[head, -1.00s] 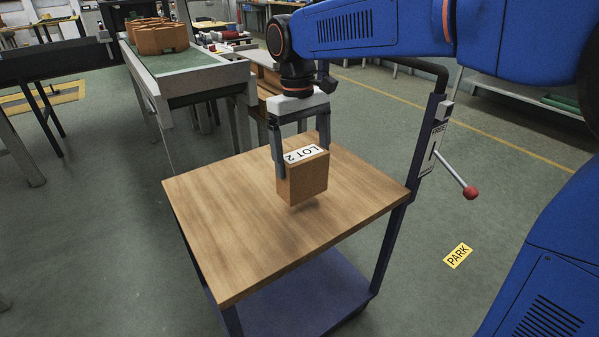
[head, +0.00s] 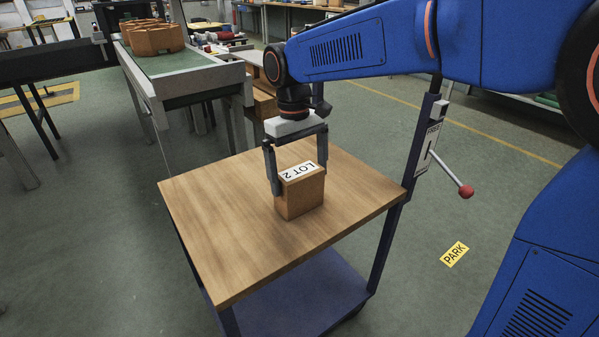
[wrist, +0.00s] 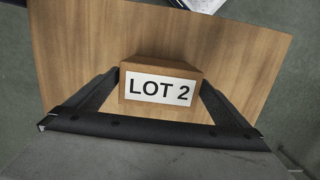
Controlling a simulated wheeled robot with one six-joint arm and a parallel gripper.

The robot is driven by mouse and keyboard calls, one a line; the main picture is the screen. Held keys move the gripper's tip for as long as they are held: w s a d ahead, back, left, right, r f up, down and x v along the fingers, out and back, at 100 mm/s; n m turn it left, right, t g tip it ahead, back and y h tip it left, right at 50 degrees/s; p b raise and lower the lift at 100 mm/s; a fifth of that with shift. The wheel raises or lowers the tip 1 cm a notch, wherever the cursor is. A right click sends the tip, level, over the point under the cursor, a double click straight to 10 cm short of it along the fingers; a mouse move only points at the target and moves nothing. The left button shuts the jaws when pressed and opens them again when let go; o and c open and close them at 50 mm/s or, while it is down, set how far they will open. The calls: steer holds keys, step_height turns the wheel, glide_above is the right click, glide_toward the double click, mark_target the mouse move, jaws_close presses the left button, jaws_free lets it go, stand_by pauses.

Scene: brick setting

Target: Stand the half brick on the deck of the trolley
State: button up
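The half brick (head: 300,197) is a tan block with a white "LOT 2" label on top. It stands upright on the wooden deck (head: 225,225) of the trolley, right of the deck's middle. In the wrist view the brick (wrist: 161,109) shows from above with its label. My gripper (head: 298,182) is over the brick, its fingers down on either side of it. The far finger's lower end is partly hidden behind the brick.
The trolley has a lower blue shelf (head: 300,295) and a post with a red-knobbed lever (head: 466,191) at its right. A bench (head: 190,80) with brown bricks (head: 155,38) stands behind left. A yellow "PARK" sign (head: 454,254) lies on the floor. The deck around the brick is clear.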

steer(key=shift+r, duration=0.1)
step_height(320, 180, up, 12)
steer(key=w, duration=0.1)
steer(key=s+d+f+m+t+y, duration=0.15)
steer(key=s+d, duration=0.25)
steer(key=d, duration=0.4)
steer(key=s+d+f+m+t, duration=0.1)
steer(key=s+d+f+m, duration=0.2)
steer(key=d, duration=0.5)
steer(key=s+d+f+m+t, duration=0.2)
steer(key=s+d+f+t, duration=0.1)
steer(key=s+d+f, duration=0.8)
steer(key=s+f, duration=0.1)
steer(key=s, duration=0.2)
steer(key=shift+s+f+h, duration=0.25)
steer(key=shift+s+h, duration=0.1)
steer(key=shift+t, duration=0.25)
steer(key=shift+c, duration=0.3)
